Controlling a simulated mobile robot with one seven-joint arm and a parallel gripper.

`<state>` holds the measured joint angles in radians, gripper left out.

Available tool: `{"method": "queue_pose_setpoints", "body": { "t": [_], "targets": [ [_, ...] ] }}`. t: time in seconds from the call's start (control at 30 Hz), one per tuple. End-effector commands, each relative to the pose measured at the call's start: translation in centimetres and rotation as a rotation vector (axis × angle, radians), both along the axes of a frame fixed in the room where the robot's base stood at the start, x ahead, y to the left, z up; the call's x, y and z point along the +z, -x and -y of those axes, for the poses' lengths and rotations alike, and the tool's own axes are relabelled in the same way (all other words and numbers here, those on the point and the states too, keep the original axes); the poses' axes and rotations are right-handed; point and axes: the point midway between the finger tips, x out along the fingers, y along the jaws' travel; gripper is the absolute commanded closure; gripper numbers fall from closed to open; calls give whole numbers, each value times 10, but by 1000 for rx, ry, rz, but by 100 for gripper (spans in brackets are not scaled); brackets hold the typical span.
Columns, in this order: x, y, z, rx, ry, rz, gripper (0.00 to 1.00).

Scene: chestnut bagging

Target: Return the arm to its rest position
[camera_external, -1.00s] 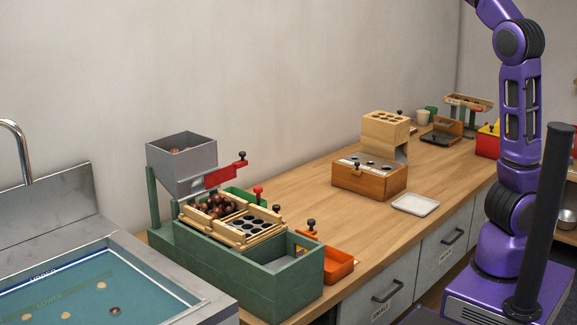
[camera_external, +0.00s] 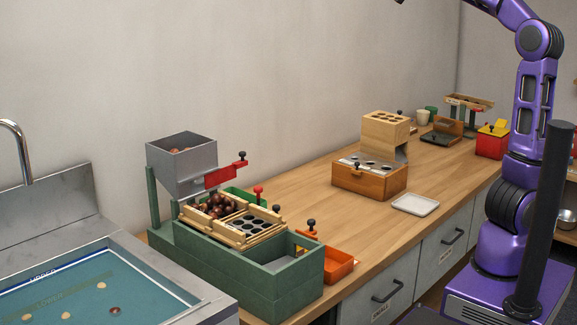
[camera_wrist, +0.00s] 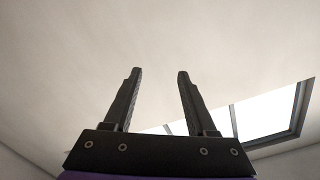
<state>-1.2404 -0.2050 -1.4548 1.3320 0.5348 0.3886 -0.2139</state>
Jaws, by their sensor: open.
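My gripper (camera_wrist: 158,88) is open and empty in the wrist view, its two black fingers apart against a plain pale ceiling. A bright window shows behind and to the right of the fingers. In the external view my purple arm stands at the right, upright from its base, with its upper part reaching up and left out of the top of the picture. Only a small dark bit near the top edge may belong to the arm's end; the fingers are not visible there. The arm is clear of the counter's objects.
On the wooden counter (camera_external: 318,215) stand a green sorting box (camera_external: 235,270) with a grey hopper (camera_external: 183,160) and chestnuts, an orange tray (camera_external: 339,264), a wooden box (camera_external: 370,181), a white tray (camera_external: 415,204) and a red box (camera_external: 491,144). A sink (camera_external: 205,300) is at left.

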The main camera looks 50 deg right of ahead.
Motion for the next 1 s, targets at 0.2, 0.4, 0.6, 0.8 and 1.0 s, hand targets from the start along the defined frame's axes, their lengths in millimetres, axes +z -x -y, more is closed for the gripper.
{"method": "queue_pose_setpoints", "body": {
  "t": [0.2,0.4,0.6,0.8,1.0],
  "targets": [
    [-47,5,-22,30,56,-44,43],
    [-80,35,-84,104,211,-24,43],
    [-100,84,-161,197,416,45,43],
    [-209,121,-146,175,310,-249,43],
    [-326,179,-118,91,30,-613,43]
  ]
}}
